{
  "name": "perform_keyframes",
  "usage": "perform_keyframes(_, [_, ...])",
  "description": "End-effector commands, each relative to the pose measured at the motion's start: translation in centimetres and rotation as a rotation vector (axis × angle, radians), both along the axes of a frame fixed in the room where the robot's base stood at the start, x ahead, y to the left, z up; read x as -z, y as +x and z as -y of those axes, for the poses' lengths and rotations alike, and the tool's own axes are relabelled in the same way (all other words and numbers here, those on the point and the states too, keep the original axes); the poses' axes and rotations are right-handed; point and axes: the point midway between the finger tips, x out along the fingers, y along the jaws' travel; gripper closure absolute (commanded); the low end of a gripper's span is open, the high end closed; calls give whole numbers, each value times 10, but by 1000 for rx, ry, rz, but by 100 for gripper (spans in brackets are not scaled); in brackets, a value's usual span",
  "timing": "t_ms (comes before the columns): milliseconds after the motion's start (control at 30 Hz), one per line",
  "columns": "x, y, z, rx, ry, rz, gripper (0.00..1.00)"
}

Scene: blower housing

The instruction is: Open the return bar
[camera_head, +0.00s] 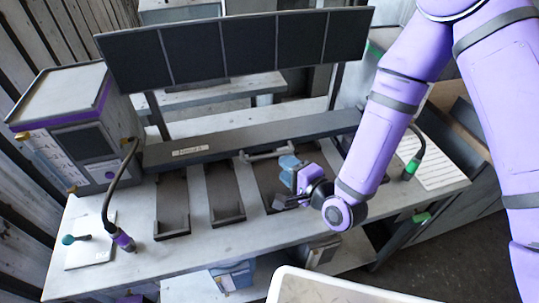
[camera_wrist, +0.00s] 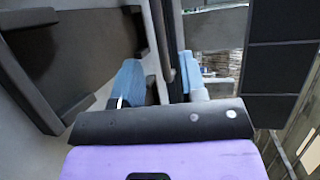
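A long dark grey bar with a pale label (camera_head: 190,151) runs across the back of the bench; the label is too small to read for sure. A lighter grey handle-like piece (camera_head: 262,156) sticks out from its front near the middle. My gripper (camera_head: 289,168) is at the right end of this piece, above the right-hand tray. In the wrist view my gripper (camera_wrist: 160,82) has its two blue fingers apart. A dark bar edge (camera_wrist: 170,35) shows in line with the gap between them. I cannot tell whether the fingers touch it.
Dark trays (camera_head: 172,205) lie on the bench (camera_head: 130,262) in front of the bar. A grey box-shaped machine (camera_head: 75,120) stands at left, with a bent black lamp-like arm (camera_head: 122,185) beside it. A row of dark screens (camera_head: 240,48) stands behind.

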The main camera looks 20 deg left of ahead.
Motion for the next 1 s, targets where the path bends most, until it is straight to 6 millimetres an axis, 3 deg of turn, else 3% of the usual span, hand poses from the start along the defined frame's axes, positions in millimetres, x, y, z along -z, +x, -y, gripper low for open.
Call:
perform_keyframes(400, [13, 39, -54, 0, -1, 2, 61])
perform_keyframes(867, [15, 47, -65, 1, -2, 0, 61])
perform_keyframes(900, [15, 47, -65, 1, -2, 0, 64])
perform_keyframes(1000, [15, 47, -65, 1, -2, 0, 87])
